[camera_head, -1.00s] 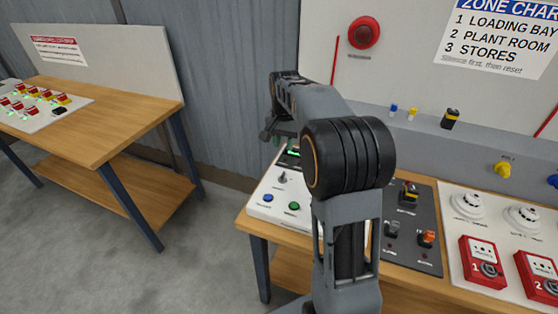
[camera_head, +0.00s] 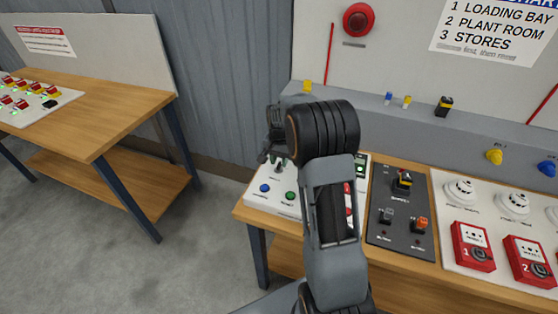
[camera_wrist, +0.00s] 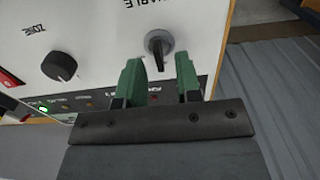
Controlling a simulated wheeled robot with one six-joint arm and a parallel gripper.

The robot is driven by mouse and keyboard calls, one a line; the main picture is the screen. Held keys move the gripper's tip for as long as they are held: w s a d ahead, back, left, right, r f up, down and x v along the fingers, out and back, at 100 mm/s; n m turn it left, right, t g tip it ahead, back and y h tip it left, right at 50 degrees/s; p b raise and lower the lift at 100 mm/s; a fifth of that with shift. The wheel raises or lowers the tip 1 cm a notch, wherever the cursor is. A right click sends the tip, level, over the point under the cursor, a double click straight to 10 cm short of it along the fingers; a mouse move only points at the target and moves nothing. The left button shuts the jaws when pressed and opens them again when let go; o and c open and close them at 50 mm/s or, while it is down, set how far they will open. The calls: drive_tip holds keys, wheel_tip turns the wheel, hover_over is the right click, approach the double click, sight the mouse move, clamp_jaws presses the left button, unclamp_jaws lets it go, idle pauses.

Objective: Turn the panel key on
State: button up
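The panel key (camera_wrist: 158,44) is a grey switch on the white panel (camera_wrist: 95,30), beneath an upside-down label ending in "ABLE" in the wrist view. In the head view my gripper (camera_head: 268,155) is low over the white panel (camera_head: 262,206), close to the key, and my arm hides much of the panel.
A black zone knob (camera_wrist: 60,66) sits beside the key. Blue (camera_head: 264,188) and green (camera_head: 290,195) buttons are at the panel's front. A dark switch panel (camera_head: 400,240) and red call points (camera_head: 472,246) lie to the right. Another bench (camera_head: 110,115) stands left across clear floor.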

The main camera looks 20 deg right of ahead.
drive_tip(key=shift+f, duration=0.4)
clamp_jaws()
